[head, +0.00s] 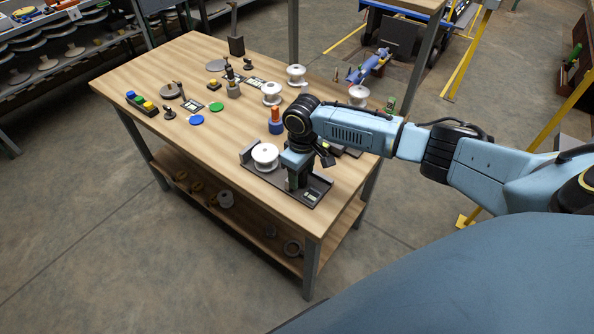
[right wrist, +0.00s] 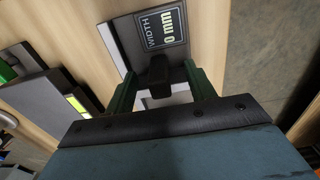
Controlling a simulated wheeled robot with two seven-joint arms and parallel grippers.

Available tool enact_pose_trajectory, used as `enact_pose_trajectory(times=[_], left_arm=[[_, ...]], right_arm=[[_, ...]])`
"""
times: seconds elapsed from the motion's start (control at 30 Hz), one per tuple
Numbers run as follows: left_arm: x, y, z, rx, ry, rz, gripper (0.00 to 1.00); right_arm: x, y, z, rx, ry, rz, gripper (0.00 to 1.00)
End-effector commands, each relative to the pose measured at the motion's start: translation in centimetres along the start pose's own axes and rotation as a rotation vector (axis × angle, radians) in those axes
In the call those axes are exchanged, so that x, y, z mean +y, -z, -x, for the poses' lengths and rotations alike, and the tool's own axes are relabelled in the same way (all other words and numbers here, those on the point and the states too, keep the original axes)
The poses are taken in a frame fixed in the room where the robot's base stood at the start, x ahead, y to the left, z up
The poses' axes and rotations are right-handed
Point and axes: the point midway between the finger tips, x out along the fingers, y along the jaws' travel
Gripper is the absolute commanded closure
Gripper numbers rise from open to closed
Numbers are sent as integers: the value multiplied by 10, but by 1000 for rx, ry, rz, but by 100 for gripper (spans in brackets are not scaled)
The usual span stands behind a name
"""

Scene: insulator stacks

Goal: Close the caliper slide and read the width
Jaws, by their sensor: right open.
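The caliper (head: 252,165) is a dark flat base at the near edge of the table, with an upright grey end plate at its left. A white insulator (head: 265,155) stands on it. Its display (head: 313,197) is at the right end; in the right wrist view the display (right wrist: 165,27) reads "WIDTH 0 mm". My right gripper (head: 297,186) is low over the caliper, right of the insulator. In the wrist view its green fingers (right wrist: 160,88) are open, one on each side of a dark knob (right wrist: 158,72). I cannot tell whether they touch it. The slide is largely hidden by the gripper. My left gripper is out of view.
A blue and orange post (head: 276,121) stands behind the caliper. More white insulators (head: 271,93) stand farther back. Green and blue discs (head: 197,120) and a button box (head: 140,102) lie to the left. The table's front left is clear.

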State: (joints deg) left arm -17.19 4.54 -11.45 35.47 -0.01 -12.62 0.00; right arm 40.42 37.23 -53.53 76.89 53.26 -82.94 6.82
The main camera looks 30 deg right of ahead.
Motion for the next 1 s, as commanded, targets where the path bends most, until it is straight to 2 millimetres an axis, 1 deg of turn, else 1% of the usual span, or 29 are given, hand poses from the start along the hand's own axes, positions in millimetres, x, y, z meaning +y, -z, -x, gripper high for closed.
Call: enact_pose_trajectory(times=[0.03, 0.07, 0.43, 0.57, 1.0], left_arm=[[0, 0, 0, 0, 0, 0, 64], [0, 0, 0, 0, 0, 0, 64], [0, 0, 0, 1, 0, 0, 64], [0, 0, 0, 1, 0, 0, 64], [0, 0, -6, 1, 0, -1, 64]], right_arm=[[0, 0, 0, 0, 0, 0, 48], [0, 0, 0, 0, 0, 0, 52], [0, 0, 0, 0, 0, 0, 100], [0, 0, 0, 0, 0, -1, 100], [1, 12, 0, 2, -1, -2, 100]])
